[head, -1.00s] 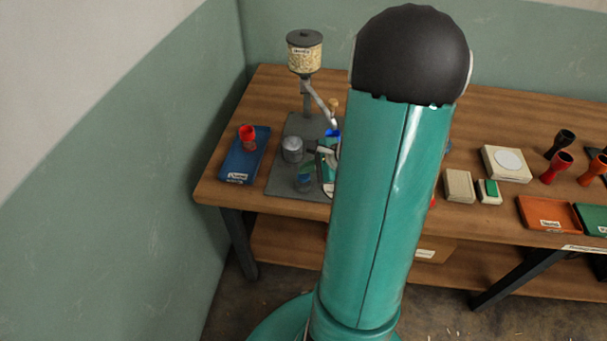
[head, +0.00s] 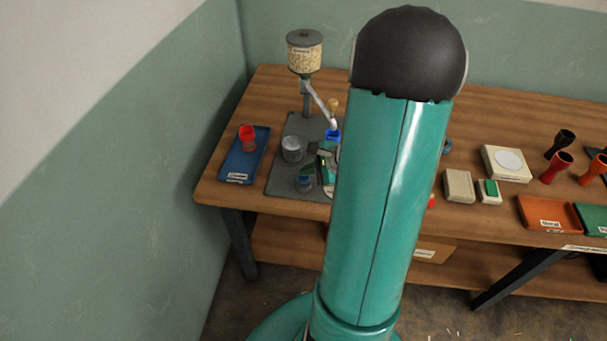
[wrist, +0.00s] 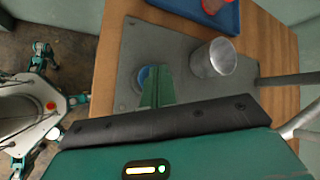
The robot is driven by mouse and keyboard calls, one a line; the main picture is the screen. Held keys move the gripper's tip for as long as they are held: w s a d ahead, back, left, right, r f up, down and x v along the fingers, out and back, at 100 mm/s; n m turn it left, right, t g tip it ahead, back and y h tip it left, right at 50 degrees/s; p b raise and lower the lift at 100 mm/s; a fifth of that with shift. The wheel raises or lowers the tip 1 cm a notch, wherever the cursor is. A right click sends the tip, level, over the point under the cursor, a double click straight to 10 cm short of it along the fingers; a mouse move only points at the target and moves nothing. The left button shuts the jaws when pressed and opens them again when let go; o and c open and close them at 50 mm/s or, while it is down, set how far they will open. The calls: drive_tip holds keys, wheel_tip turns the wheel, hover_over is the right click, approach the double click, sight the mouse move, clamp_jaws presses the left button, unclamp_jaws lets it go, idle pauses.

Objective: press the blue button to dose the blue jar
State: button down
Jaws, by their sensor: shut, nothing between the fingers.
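A round blue-rimmed thing, which looks like the blue button (head: 304,184), is at the front of the grey base plate (head: 282,180). It also shows as a blue ring in the wrist view (wrist: 143,77), partly hidden by my fingers. My gripper (wrist: 158,72) is shut and empty, its green fingertips over or beside this ring; I cannot tell whether they touch. A small bright blue thing, perhaps the blue jar (head: 333,134), is below the dispenser's spout, partly hidden by my arm. The dispenser (head: 305,55) has a clear hopper of pale grains on a post.
A grey metal cup (wrist: 213,58) stands on the plate close to my fingers. A blue tray (head: 243,160) with a red goblet (head: 247,135) is to the left. Pale boxes (head: 459,185) and an orange tray (head: 548,213) are to the right. My arm hides the table's middle.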

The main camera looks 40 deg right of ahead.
sight(307, 178)
drive_tip(key=shift+f, duration=0.45)
idle(0.3)
drive_tip(key=shift+r, duration=1.45)
drive_tip(key=shift+r, duration=2.5)
